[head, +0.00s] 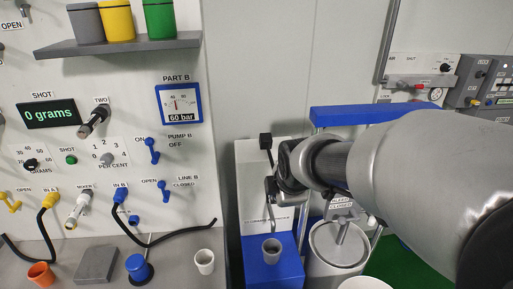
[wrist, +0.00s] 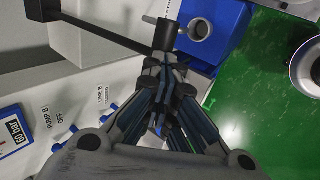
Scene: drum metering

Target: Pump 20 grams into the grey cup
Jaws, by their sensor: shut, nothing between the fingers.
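The grey cup (head: 271,250) stands upright on a blue stand (head: 262,273) below a thin bent spout (head: 270,215) on a pale housing. In the wrist view the cup (wrist: 198,29) shows just past my fingertips. My gripper (head: 272,188) is shut and empty, in front of the housing and above the cup; the wrist view shows its fingers (wrist: 163,60) together. A dark bar (wrist: 95,32) with a square black end runs up to the fingertips there; I cannot tell whether they touch. The shot display (head: 50,113) reads 0 grams.
A panel with valves, switches and a 60 bar gauge (head: 179,104) fills the left. An orange cup (head: 40,274) and a white cup (head: 204,261) stand on the bench. A lidded drum (head: 338,246) stands right of the blue stand. Green floor (wrist: 265,100) is open at right.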

